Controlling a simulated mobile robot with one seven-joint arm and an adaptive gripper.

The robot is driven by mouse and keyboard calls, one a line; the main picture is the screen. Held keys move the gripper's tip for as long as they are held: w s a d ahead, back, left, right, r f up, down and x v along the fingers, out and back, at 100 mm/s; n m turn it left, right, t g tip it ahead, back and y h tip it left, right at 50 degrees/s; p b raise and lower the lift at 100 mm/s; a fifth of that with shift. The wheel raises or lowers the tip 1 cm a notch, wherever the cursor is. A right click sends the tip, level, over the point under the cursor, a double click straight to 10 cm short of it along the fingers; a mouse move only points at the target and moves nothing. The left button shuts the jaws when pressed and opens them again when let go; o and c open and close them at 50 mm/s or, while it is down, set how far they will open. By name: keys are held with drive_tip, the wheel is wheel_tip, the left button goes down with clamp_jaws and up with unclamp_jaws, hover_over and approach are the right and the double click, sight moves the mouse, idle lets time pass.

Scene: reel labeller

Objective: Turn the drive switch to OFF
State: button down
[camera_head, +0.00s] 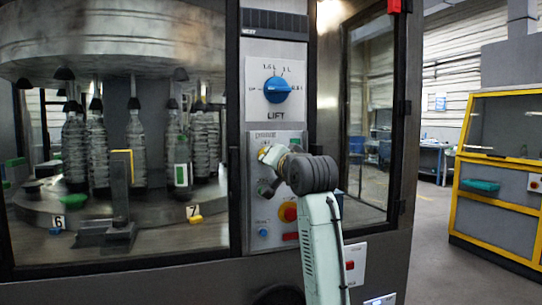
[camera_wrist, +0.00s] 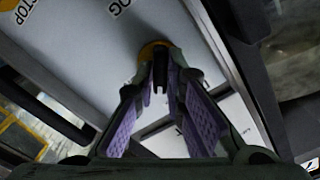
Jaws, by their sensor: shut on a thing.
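The drive switch (camera_wrist: 160,77) appears in the wrist view as a small dark handle in front of a yellow ring on a pale panel. My gripper (camera_wrist: 159,88) has its purple-padded fingers converging on this handle from both sides, and is shut on it. The panel's printing reads "OG" and "STOP" in part; the switch's own pointer and position marks are hidden or too small to read.
Above is a blue LIFT knob (camera_head: 277,90). Glass doors flank the panel, with bottles (camera_head: 97,150) behind the left one. A yellow-framed cabinet (camera_head: 500,150) stands right.

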drive_tip(key=shift+f+n+p, duration=0.1)
drive_tip(key=shift+n+p, duration=0.5)
drive_tip(key=shift+n, duration=3.1)
drive_tip(key=c, duration=1.7)
unclamp_jaws()
drive_tip(key=shift+o, duration=0.2)
drive_tip(key=v, duration=1.2)
